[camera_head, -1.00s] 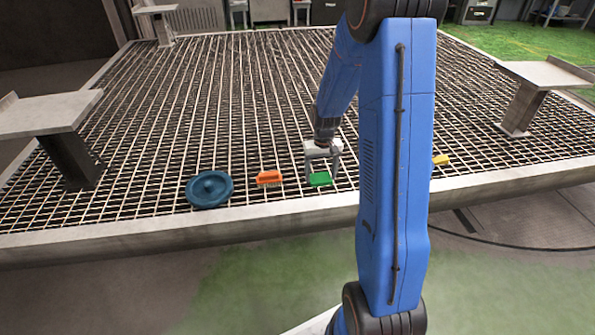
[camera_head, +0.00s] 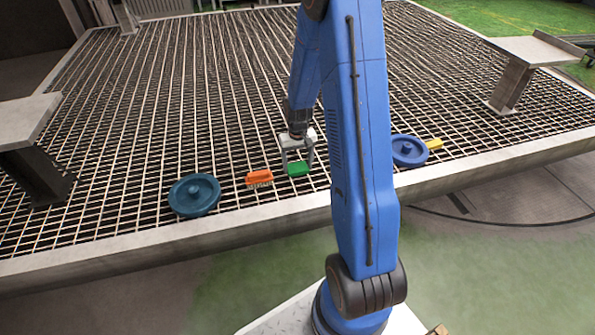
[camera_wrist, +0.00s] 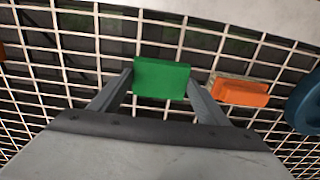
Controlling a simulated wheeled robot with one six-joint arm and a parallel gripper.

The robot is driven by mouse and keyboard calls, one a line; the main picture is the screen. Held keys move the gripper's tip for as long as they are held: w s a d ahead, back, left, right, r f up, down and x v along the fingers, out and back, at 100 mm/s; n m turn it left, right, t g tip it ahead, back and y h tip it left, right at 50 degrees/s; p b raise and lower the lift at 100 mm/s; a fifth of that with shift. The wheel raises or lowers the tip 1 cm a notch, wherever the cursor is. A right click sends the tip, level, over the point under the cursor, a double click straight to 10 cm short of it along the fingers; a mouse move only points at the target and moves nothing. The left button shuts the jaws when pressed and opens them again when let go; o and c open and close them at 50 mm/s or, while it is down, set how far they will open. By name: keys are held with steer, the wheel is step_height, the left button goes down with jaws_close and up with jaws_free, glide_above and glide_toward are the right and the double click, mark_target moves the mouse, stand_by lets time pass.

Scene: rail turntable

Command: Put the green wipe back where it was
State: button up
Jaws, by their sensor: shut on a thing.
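The green wipe (camera_head: 298,169) is a small green block over the front part of the grating. My gripper (camera_head: 297,163) is shut on it from above. In the wrist view the green wipe (camera_wrist: 161,78) sits between the two grey fingers (camera_wrist: 160,88). I cannot tell whether its underside touches the bars.
An orange brush (camera_head: 259,178) lies just left of the wipe, with a teal round disc (camera_head: 194,195) further left. A blue disc (camera_head: 409,150) and a yellow brush (camera_head: 433,144) lie to the right, past my arm. Grey ledges (camera_head: 28,120) (camera_head: 540,50) stand at both sides. The grating behind is clear.

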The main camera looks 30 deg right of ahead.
mark_target(298, 167)
steer(key=shift+f, duration=1.85)
steer(key=o, duration=0.9)
steer(key=shift+f, duration=0.1)
